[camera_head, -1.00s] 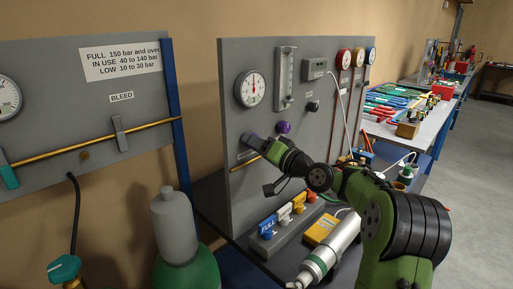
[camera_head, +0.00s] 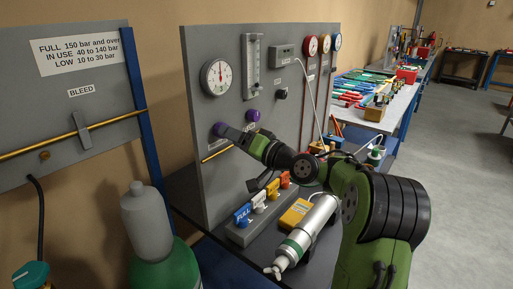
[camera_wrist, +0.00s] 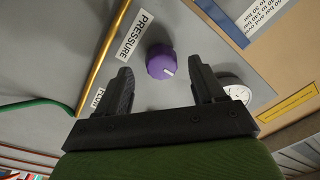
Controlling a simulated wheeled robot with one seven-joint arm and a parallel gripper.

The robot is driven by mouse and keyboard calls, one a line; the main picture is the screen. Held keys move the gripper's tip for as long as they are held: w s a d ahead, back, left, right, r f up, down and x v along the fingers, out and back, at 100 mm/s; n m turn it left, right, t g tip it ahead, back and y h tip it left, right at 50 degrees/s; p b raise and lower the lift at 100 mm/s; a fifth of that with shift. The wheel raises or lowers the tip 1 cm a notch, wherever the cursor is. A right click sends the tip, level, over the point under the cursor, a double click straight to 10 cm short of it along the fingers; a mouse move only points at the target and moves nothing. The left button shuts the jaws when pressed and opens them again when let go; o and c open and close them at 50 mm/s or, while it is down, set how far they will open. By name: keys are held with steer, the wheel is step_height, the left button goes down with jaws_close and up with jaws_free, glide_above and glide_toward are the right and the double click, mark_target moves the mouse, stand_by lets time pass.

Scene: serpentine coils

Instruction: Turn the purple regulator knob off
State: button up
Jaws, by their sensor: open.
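A round purple knob (camera_head: 219,129) sits on the grey upright panel (camera_head: 205,165), below the white dial gauge. My gripper (camera_head: 232,134) reaches up to it from the right and partly covers it. In the wrist view this purple knob (camera_wrist: 160,62) shows a white pointer mark on its face, beside a PRESSURE label (camera_wrist: 135,35). My gripper (camera_wrist: 163,78) is open there, one finger on each side of the knob in the picture. I cannot tell whether either finger touches it. A second purple knob (camera_head: 253,115) sits further right on the panel, apart from the gripper.
A white dial gauge (camera_head: 217,77) and a flow tube (camera_head: 251,66) are on the panel. A yellow pipe (camera_head: 216,153) runs below. A silver cylinder (camera_head: 308,230) and a lever row (camera_head: 262,205) stand on the bench under my arm. A green bottle (camera_head: 165,265) stands front left.

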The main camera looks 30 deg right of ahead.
steer(key=v, duration=1.2)
steer(key=shift+s+d, duration=0.1)
steer(key=shift+s, duration=0.05)
steer(key=s+a+f+n+g+h+p, duration=0.2)
steer(key=a+n+g+p, duration=0.4)
steer(key=a, duration=1.1)
steer(key=s+m+g+h+p, duration=0.1)
steer(key=s+g+h+p, duration=0.3)
steer(key=s, duration=1.7)
steer(key=shift+s+f+m+g+h+p, duration=0.25)
steer(key=shift+g+h, duration=0.25)
steer(key=shift+g, duration=0.3)
steer(key=shift+r, duration=0.1)
